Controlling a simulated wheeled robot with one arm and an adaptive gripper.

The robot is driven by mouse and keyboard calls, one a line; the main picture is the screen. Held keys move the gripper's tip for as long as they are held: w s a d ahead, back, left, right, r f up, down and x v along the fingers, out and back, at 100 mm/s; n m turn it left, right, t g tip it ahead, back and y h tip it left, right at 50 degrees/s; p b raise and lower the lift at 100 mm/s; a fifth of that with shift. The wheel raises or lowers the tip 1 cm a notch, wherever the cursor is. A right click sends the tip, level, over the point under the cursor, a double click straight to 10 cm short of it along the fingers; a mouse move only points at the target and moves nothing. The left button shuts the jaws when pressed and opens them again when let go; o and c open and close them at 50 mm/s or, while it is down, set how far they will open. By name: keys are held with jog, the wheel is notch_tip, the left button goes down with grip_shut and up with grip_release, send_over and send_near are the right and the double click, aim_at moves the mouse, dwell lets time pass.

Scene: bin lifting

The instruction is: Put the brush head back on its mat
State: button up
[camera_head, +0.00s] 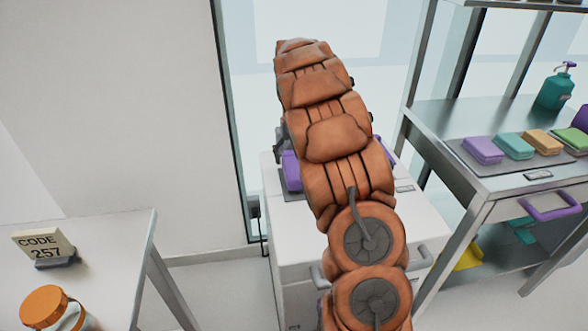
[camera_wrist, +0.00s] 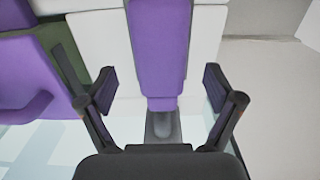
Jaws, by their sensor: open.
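My gripper (camera_wrist: 158,88) is open in the wrist view, one finger on each side of a long purple piece (camera_wrist: 160,45) with a grey lower end (camera_wrist: 162,126). Both fingers look apart from it. I cannot tell whether this piece is the brush head. In the head view my arm hides my gripper and much of the white cabinet top. A purple thing (camera_head: 291,171) shows at the arm's left on that cabinet. I cannot make out the brush head's mat for certain.
A white cabinet (camera_head: 290,245) stands under my arm. At right, a metal bench (camera_head: 440,118) carries coloured blocks (camera_head: 515,146) and a teal pump bottle (camera_head: 555,92). At left, a table (camera_head: 115,255) holds a "CODE 257" sign (camera_head: 43,244) and an orange-lidded jar (camera_head: 45,305).

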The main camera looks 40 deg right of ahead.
aim_at(294, 167)
notch_tip(294, 167, up, 7)
jog(key=shift+f, duration=0.15)
jog(key=shift+a, duration=0.1)
jog(key=s+a+r+n+g, duration=0.1)
jog(key=s+a+r+n, duration=0.15)
jog(key=s+a, duration=1.4)
jog(key=s+a+f+n, duration=0.1)
jog(key=s+a+f, duration=0.1)
jog(key=s, duration=0.5)
jog(key=s+a+f, duration=0.2)
jog(key=s+a, duration=0.3)
jog(key=s, duration=0.2)
jog(key=s+a+f+n+g, duration=0.1)
jog(key=s+a+f, duration=0.1)
jog(key=s, duration=0.5)
jog(key=shift+a+n, duration=0.35)
jog(key=shift+a, duration=0.45)
